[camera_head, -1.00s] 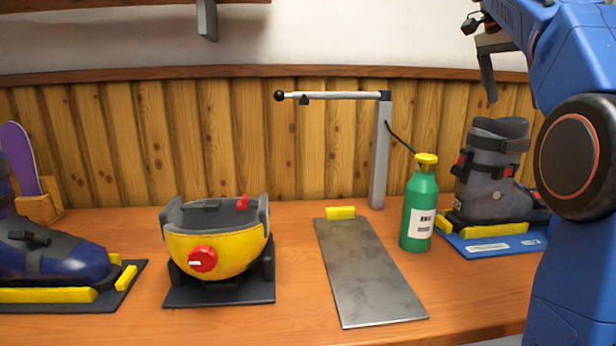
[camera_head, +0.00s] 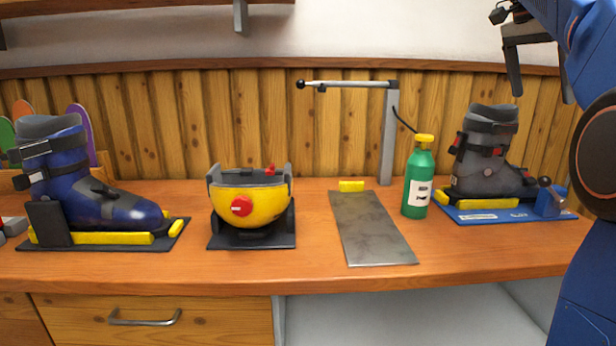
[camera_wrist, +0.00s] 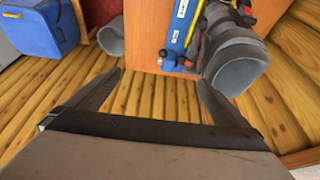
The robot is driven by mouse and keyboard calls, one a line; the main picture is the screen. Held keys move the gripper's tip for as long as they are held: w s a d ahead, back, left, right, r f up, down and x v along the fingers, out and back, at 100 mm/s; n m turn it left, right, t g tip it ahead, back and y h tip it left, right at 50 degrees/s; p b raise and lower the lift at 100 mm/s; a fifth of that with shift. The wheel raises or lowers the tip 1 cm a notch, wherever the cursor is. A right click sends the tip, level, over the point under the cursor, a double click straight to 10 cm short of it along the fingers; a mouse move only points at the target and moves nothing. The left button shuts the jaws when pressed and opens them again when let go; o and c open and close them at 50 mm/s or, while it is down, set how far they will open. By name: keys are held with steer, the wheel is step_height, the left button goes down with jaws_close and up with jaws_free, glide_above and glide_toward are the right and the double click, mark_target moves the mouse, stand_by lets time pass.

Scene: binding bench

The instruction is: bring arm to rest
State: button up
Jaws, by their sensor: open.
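My gripper (camera_head: 537,62) is raised at the upper right in the head view, above the grey ski boot (camera_head: 487,165). It is open, and nothing shows between its fingers. In the wrist view, the two fingers of my gripper (camera_wrist: 160,88) are spread apart, with wooden panelling and the bench top beyond them. The grey boot (camera_wrist: 238,62) is on the right of that view, apart from the fingers. My blue arm fills the right edge of the head view.
The wooden bench (camera_head: 150,268) carries a blue boot (camera_head: 120,208), a yellow bowl-shaped device (camera_head: 250,205), a metal plate (camera_head: 372,235), a green bottle (camera_head: 418,180) and a grey post with a lever (camera_head: 388,140). A blue case (camera_wrist: 45,28) shows in the wrist view.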

steer(key=s+a+f+n+t+y, duration=0.1)
steer(key=s+a+f+n, duration=0.4)
steer(key=f, duration=1)
steer(key=s+a+f+n+t+y, duration=0.2)
steer(key=s+a+f+n, duration=0.4)
steer(key=s+a+f, duration=0.3)
steer(key=s+a+f+n+t+y, duration=0.1)
steer(key=s+a+f+n, duration=0.5)
steer(key=s+f, duration=0.8)
step_height(320, 180, down, 7)
steer(key=shift+a+r, duration=0.15)
steer(key=shift+a, duration=0.65)
